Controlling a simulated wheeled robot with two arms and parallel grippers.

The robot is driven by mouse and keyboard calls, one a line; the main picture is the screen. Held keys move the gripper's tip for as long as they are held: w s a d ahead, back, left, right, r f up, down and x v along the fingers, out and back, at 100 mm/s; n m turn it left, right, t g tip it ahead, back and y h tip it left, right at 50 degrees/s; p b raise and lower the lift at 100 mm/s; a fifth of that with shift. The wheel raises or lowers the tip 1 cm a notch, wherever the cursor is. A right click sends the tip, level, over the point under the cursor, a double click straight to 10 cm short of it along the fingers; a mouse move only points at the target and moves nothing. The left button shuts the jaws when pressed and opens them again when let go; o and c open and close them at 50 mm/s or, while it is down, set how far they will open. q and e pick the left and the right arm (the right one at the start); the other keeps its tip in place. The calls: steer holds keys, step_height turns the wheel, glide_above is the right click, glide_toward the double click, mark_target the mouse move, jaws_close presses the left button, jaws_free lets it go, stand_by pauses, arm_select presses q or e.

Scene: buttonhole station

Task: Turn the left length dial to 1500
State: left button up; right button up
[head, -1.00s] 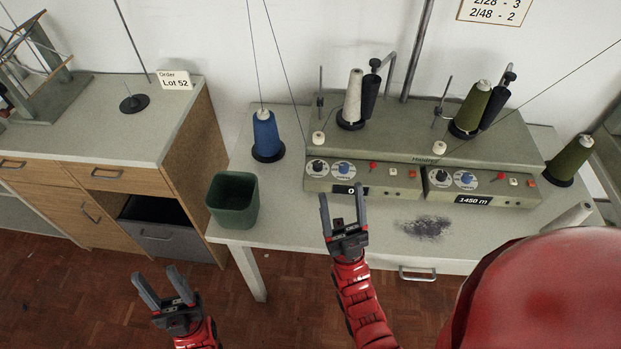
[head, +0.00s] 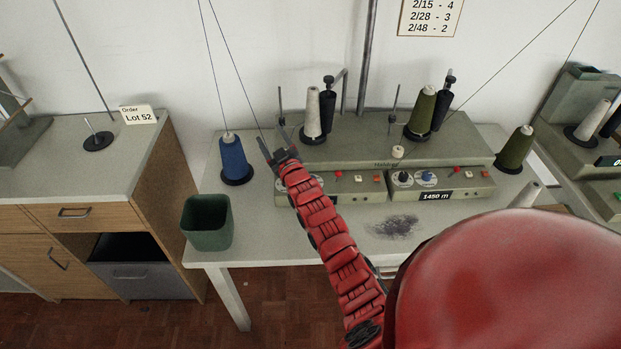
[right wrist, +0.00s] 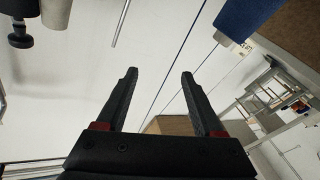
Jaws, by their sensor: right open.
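The left control panel is on the front of the grey-green winder (head: 345,187). Its dials are mostly behind my right arm. White dial edges (head: 281,184) show left of the arm and slightly right of it. The left panel's number display is hidden. My right gripper (head: 272,141) is open and empty, above and behind the left panel, between the blue cone and the winder's left end. The open fingers also show in the right wrist view (right wrist: 160,78), with nothing between them. My left gripper is out of view.
The right panel's display (head: 436,196) reads 1450 m, below its black and blue knobs. A blue thread cone (head: 233,158) stands close left of my right gripper. White and olive cones stand on the winder. A green bin (head: 207,222) is at the table's left edge.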

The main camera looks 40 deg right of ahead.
steer(key=d+f+m+g, duration=0.1)
steer(key=d+f+g, duration=0.1)
steer(key=d+g, duration=0.85)
steer(key=s+r+g+y+b, duration=0.1)
steer(key=s+r+g+y, duration=0.25)
steer(key=s, duration=1.05)
steer(key=shift+g, duration=0.3)
steer(key=x, duration=1.5)
steer(key=shift+w+f, duration=0.1)
steer(key=shift+f, duration=0.1)
steer(key=shift+w+a+f+n, duration=0.1)
steer(key=shift+f+n, duration=0.05)
steer(key=shift+f, duration=0.25)
steer(key=shift+w+f+n, duration=0.15)
steer(key=shift+f, duration=0.25)
jaws_close()
